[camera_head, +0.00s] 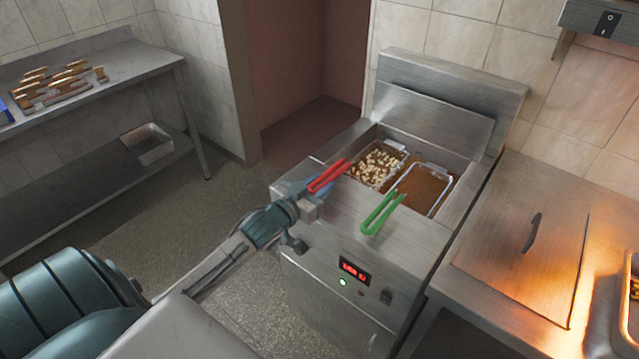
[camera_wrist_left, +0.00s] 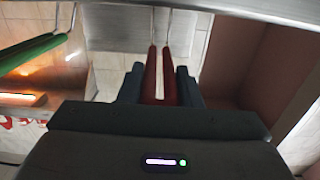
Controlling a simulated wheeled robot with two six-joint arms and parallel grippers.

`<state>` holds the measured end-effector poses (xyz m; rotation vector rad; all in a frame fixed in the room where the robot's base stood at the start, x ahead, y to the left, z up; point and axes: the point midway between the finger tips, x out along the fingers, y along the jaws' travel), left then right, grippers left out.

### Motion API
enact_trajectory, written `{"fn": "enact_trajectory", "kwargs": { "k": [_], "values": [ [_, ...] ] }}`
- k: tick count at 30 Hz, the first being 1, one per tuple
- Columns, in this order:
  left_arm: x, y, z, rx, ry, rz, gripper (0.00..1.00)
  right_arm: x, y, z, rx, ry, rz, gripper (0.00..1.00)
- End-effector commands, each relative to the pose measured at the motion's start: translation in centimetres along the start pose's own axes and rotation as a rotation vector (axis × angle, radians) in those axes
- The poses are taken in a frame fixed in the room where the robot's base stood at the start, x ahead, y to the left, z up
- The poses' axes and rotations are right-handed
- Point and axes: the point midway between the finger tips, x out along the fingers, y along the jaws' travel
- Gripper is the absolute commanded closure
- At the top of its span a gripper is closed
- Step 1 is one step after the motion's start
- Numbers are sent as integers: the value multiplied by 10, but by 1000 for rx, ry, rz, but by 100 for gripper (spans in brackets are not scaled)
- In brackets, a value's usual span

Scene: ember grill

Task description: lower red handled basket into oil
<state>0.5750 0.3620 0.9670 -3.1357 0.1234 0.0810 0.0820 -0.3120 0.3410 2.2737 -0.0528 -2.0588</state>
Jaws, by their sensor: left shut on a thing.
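The red handle (camera_head: 328,176) belongs to the left basket (camera_head: 377,164) of the fryer. This basket holds pale pieces and sits in the left side of the fryer well, with brown oil around them. My left gripper (camera_head: 314,190) is shut on the red handle near its front end. In the left wrist view the red handle (camera_wrist_left: 160,80) lies between the two fingers (camera_wrist_left: 160,85). A basket with a green handle (camera_head: 382,213) sits to the right in brown oil (camera_head: 424,187). My right gripper is not in view.
The steel fryer (camera_head: 330,235) has a lit red display (camera_head: 354,271) on its front. A counter with a handled lid (camera_head: 525,245) stands to the right. At the left a steel table (camera_head: 130,60) bears several brown-and-white items. The floor between is clear.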

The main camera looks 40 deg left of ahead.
Motion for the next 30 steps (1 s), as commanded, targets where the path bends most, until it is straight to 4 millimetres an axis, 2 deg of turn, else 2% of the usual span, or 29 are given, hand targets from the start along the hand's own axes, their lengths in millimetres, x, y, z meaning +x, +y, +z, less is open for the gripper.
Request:
{"fn": "enact_trajectory", "kwargs": {
  "k": [8, 27, 28, 30],
  "values": [
    [0, 1, -2, 0, 4, 1, 100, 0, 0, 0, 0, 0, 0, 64],
    [1, 1, 13, -1, 4, 1, 100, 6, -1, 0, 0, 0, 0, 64],
    [1, 1, 13, -1, 4, 2, 65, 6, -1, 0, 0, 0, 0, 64],
    [1, 1, 13, -1, 3, 1, 51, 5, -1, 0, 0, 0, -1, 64]
  ]
}}
